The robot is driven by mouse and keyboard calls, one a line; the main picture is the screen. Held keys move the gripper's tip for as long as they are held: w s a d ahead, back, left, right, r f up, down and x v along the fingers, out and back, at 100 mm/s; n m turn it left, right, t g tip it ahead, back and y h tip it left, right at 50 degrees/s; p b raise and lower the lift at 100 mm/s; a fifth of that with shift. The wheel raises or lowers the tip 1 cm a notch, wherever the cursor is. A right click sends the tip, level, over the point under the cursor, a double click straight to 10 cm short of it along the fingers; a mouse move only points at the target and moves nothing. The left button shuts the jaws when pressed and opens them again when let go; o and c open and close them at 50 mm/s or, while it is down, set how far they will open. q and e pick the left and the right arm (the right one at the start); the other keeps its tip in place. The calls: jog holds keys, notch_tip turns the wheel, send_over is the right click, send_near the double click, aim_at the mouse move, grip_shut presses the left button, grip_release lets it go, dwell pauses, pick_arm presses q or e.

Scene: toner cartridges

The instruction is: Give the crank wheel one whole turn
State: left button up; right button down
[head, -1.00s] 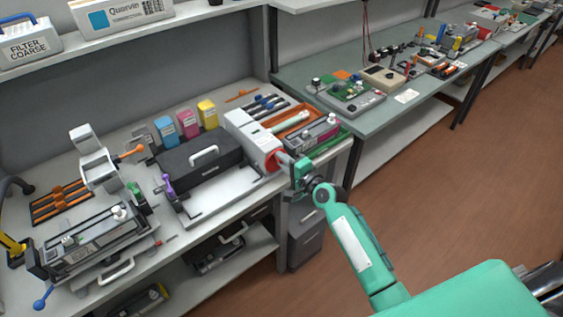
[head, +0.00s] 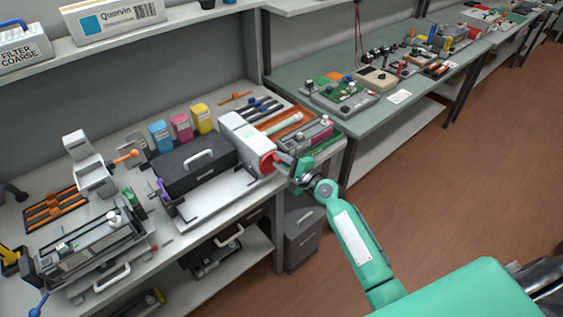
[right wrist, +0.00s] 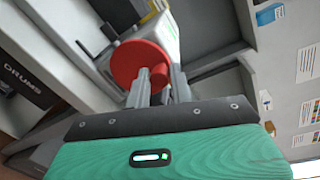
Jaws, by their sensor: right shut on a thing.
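The red crank wheel (head: 268,162) is on the end of a white machine housing (head: 243,141) near the right end of the bench. In the right wrist view the wheel (right wrist: 138,64) shows as a red disc with a red knob (right wrist: 158,78) standing out from it. My right gripper (head: 281,161) reaches the wheel from the right. In the right wrist view its two grey fingers (right wrist: 160,84) are on either side of the knob, shut on it. My left gripper is not in the head view.
A black case (head: 197,165) with a white handle stands left of the housing. Cyan, magenta and yellow bottles (head: 181,127) stand behind it. An orange tray (head: 290,124) with tools lies right of the housing. Open floor (head: 430,200) lies right of my arm.

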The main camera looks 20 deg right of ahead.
jog(key=c, duration=1.2)
grip_release()
jog(key=shift+c, duration=0.2)
jog(key=b+v, duration=0.3)
jog(key=v, duration=1)
jog(key=shift+s+d, duration=0.25)
jog(key=shift+s, duration=0.1)
